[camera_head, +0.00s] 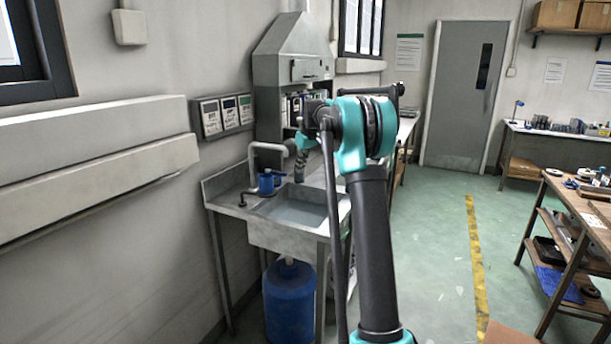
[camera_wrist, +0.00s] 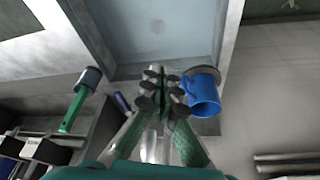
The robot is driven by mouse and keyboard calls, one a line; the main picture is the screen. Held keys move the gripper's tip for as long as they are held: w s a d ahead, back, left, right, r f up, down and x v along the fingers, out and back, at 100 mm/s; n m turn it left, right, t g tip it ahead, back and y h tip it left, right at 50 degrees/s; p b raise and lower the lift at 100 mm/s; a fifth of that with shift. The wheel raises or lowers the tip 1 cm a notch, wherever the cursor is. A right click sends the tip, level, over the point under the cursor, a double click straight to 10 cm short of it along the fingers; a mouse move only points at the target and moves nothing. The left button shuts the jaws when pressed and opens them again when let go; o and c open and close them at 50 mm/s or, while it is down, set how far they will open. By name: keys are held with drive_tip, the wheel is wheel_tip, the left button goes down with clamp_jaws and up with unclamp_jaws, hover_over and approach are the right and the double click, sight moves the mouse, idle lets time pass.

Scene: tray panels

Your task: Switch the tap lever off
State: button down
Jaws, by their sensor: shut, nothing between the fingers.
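A steel sink (camera_head: 265,232) stands against the left wall, and its pale basin (camera_wrist: 150,35) fills the top of the wrist view. A light bent pipe (camera_head: 265,146) rises at its back. Below the pipe is a blue cylindrical piece (camera_head: 266,184) with dark fittings; a blue piece with a grey top (camera_wrist: 203,95) shows in the wrist view. A green handle on a dark cylinder (camera_wrist: 74,110) lies left of the fingers. I cannot tell which piece is the tap lever. My gripper (camera_head: 303,170) is shut and empty above the sink's back area; its fingers (camera_wrist: 160,88) appear beside the blue piece, contact unclear.
A grey hood (camera_head: 290,65) and shelves stand behind the sink. Labelled wall boxes (camera_head: 225,115) hang at its left. A blue drum (camera_head: 289,300) stands beneath. The green floor (camera_head: 435,250) at right is mostly clear, bounded by a workbench (camera_head: 575,210).

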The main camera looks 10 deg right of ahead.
drive_tip(key=shift+s+d+f, duration=0.1)
drive_tip(key=shift+s+f, duration=0.05)
drive_tip(key=shift+s, duration=0.75)
drive_tip(key=shift+s+f, duration=0.1)
drive_tip(key=shift+s, duration=0.8)
drive_tip(key=s+f+m, duration=0.2)
drive_tip(key=s+f, duration=0.5)
drive_tip(key=s, duration=0.9)
drive_tip(key=s+d+f+m+h, duration=0.1)
drive_tip(key=s+f, duration=0.6)
drive_tip(key=s, duration=0.9)
drive_tip(key=s+f+m+t+h, duration=0.1)
drive_tip(key=s+f+m, duration=0.2)
drive_tip(key=s+f, duration=0.4)
drive_tip(key=s, duration=0.9)
drive_tip(key=shift+s+d+f, duration=0.15)
drive_tip(key=shift+s+d, duration=0.1)
drive_tip(key=shift+s, duration=0.05)
